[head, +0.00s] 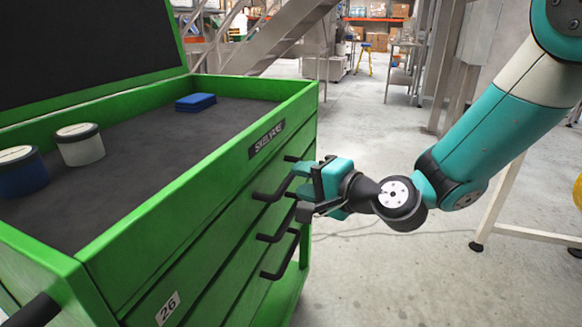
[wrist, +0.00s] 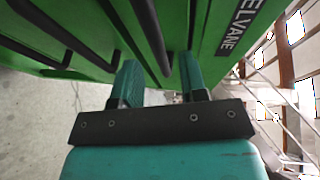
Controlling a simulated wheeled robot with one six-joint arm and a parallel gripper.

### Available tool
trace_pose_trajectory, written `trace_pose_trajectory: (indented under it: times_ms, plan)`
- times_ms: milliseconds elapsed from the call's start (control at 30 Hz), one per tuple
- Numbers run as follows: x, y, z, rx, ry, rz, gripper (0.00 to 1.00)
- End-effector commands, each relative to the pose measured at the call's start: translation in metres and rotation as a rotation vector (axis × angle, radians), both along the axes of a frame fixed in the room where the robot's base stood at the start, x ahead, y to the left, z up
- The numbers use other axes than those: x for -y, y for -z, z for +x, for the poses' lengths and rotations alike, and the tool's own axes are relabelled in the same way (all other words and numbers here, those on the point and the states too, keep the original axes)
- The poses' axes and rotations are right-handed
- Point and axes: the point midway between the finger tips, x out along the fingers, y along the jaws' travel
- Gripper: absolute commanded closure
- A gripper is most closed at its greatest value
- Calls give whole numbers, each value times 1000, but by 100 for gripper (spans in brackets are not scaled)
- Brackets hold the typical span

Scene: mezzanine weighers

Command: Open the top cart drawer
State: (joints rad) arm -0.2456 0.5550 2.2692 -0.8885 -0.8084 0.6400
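The green cart (head: 215,215) stands at the left, with black bar handles on its drawer fronts. The top drawer handle (head: 272,190) is the uppermost bar, below the name label, and its drawer looks closed. My gripper (head: 308,180) is at the right end of this handle, partly covering it. In the wrist view, my gripper (wrist: 157,80) is open, and the top handle (wrist: 150,35) runs between its two teal fingers, with space visible beside the bar. I cannot tell whether either finger touches the bar.
Lower handles (head: 278,262) stick out just below my gripper. The floor (head: 365,275) right of the cart is clear; a white-legged stand (head: 500,215) is at right.

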Motion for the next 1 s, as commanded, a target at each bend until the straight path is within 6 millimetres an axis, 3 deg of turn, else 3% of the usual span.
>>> trace_pose_trajectory:
  times_ms: [200, 600, 800, 1000]
  plan:
    - [-22, 5, 20, 1, -1, 0, 61]
    - [-28, 7, 26, 1, 1, 1, 61]
    - [-28, 7, 26, -1, 1, 1, 100]
    - [-28, 7, 26, 0, 0, 0, 100]
